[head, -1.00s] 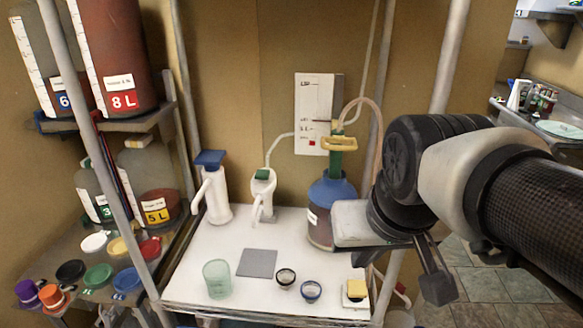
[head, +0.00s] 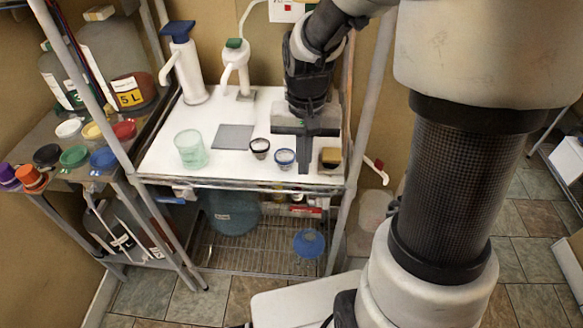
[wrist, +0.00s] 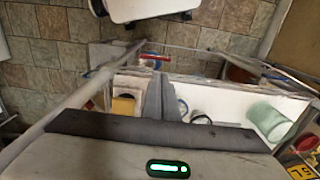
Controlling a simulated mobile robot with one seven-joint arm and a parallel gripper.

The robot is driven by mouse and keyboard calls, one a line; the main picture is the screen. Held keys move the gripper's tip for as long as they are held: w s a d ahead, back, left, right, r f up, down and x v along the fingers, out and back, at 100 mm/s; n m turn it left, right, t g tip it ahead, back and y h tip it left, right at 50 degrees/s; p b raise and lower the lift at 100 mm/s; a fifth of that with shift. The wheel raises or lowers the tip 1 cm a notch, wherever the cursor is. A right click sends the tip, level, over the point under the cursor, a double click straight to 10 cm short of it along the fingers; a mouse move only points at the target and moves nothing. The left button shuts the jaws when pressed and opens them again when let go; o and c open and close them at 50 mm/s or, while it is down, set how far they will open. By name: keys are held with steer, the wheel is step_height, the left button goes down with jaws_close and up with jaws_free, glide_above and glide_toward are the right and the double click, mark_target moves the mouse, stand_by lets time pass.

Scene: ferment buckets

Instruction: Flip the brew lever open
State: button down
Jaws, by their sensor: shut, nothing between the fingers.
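No label shows which part is the brew lever. A white piece with a red end (head: 376,170) sticks out beside the right post of the rack, and a red handle-like part (head: 305,211) sits under the front edge of the white worktop. A red part also shows past the worktop edge in the wrist view (wrist: 153,58). My gripper (head: 304,165) is shut and empty, pointing down over the front right of the worktop, apart from both red parts. Its closed fingers show in the wrist view (wrist: 160,97).
The worktop (head: 205,128) holds a green cup (head: 190,148), a grey pad (head: 234,136), two small cups (head: 285,158) and a yellow-topped block (head: 330,157). Two white pumps (head: 184,75) stand behind. Bottles and coloured lids fill the left rack. Tiled floor lies in front.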

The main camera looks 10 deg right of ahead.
mark_target(295, 207)
step_height(295, 207, down, 14)
steer(key=shift+b, duration=0.8)
steer(key=shift+a+f+h+b, duration=0.2)
steer(key=shift+h+b, duration=0.3)
steer(key=f+h+b, duration=0.1)
steer(key=a+g+h+b, duration=0.1)
steer(key=shift+w+f+b, duration=0.2)
steer(key=shift+f+b, duration=0.1)
steer(key=shift+f, duration=0.05)
steer(key=h, duration=0.1)
steer(key=f+h+b, duration=0.1)
steer(key=shift+w+a+g+h, duration=0.1)
steer(key=shift+a+g+h, duration=0.05)
steer(key=shift+g+h, duration=0.25)
steer(key=shift+f+b, duration=0.8)
steer(key=shift+f, duration=0.2)
